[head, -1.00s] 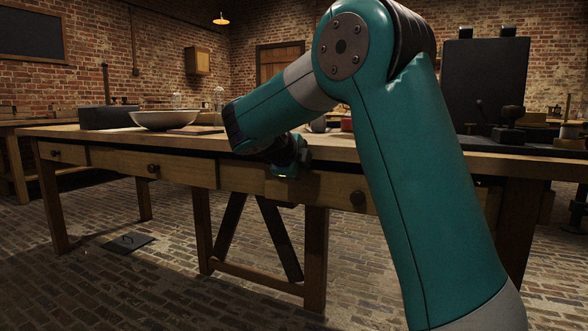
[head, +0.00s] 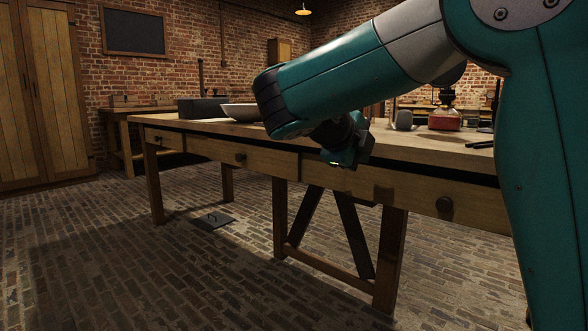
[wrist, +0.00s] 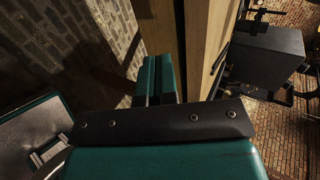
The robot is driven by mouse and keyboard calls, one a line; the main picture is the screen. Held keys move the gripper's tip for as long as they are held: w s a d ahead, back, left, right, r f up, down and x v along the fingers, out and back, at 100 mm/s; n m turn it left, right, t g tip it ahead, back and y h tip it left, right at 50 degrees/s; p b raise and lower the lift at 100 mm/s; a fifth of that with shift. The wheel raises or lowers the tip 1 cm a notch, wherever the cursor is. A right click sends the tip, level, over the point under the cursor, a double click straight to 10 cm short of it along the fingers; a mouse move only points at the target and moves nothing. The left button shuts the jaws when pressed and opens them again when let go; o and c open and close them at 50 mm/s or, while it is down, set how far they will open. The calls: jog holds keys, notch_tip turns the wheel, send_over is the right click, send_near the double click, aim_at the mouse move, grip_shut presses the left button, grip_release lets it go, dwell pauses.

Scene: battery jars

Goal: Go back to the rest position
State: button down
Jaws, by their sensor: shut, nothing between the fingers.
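My gripper (head: 348,150) hangs at the end of my teal arm, in front of the long wooden workbench (head: 395,150) and close to its front edge. In the wrist view its two teal fingers (wrist: 158,80) lie together, with nothing seen between them. The bench's wooden front edge (wrist: 205,40) runs down just beside the fingers there. My upper arm covers part of the bench top in the head view.
A pale bowl (head: 238,112) and a dark box (head: 200,108) stand at the bench's left. A grey object (head: 404,120) and a red-based item (head: 445,121) stand farther right. Floor at left is open.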

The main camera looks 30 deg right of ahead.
jog(key=s+a+f+n+y+p, duration=0.2)
jog(key=a+n+y+p, duration=0.15)
jog(key=a+n, duration=0.4)
jog(key=s+a+f+n+y+p, duration=0.25)
jog(key=a+n+y, duration=0.2)
jog(key=n, duration=0.65)
jog(key=s+a+n+g+y+p, duration=0.2)
jog(key=s+a+n+y, duration=0.3)
jog(key=s+n, duration=0.45)
jog(key=s+a+n+g+y+p, duration=0.2)
jog(key=s+a+n, duration=0.6)
jog(key=s+n, duration=0.15)
notch_tip(320, 180, up, 37)
jog(key=n+p, duration=0.1)
jog(key=p, duration=3.6)
jog(key=shift+w, duration=0.15)
jog(key=shift+a, duration=0.1)
